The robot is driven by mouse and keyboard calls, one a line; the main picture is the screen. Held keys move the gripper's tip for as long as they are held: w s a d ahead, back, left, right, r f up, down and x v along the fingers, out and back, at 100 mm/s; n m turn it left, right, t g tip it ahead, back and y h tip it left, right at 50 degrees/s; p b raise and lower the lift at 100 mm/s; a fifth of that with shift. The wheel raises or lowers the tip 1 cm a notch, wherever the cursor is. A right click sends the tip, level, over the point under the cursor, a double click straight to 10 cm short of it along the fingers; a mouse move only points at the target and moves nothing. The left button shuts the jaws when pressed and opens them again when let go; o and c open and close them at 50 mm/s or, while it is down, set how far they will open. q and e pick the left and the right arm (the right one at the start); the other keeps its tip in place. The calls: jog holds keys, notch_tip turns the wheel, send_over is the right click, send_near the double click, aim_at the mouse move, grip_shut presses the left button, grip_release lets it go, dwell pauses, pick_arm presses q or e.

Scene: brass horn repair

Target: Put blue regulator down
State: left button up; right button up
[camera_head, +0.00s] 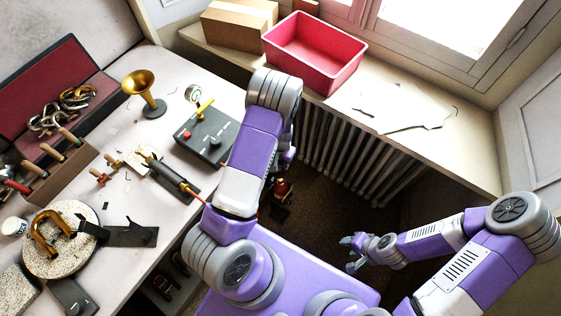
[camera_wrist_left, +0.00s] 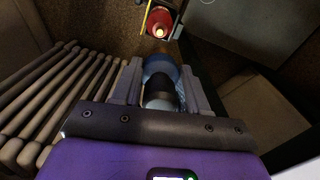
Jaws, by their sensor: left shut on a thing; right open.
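The blue regulator (camera_wrist_left: 160,72) shows in the left wrist view as a rounded blue body with a dark band, between the fingers of my left gripper (camera_wrist_left: 160,88). The gripper is shut on it. In the head view my left arm hides the regulator and most of that gripper. The regulator is held in the air over the floor gap between workbench and radiator. My right gripper (camera_head: 351,254) is open and empty, low over the floor at the right.
A red cylinder (camera_head: 281,188) stands on the dark floor below; it also shows in the left wrist view (camera_wrist_left: 159,20). The workbench (camera_head: 125,200) at left is crowded with tools and a brass bell. A red bin (camera_head: 315,50) stands on the sill above the radiator (camera_head: 345,150).

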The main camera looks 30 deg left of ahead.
pick_arm(q)
jog(key=shift+r+p, duration=0.3)
jog(key=shift+r, duration=0.3)
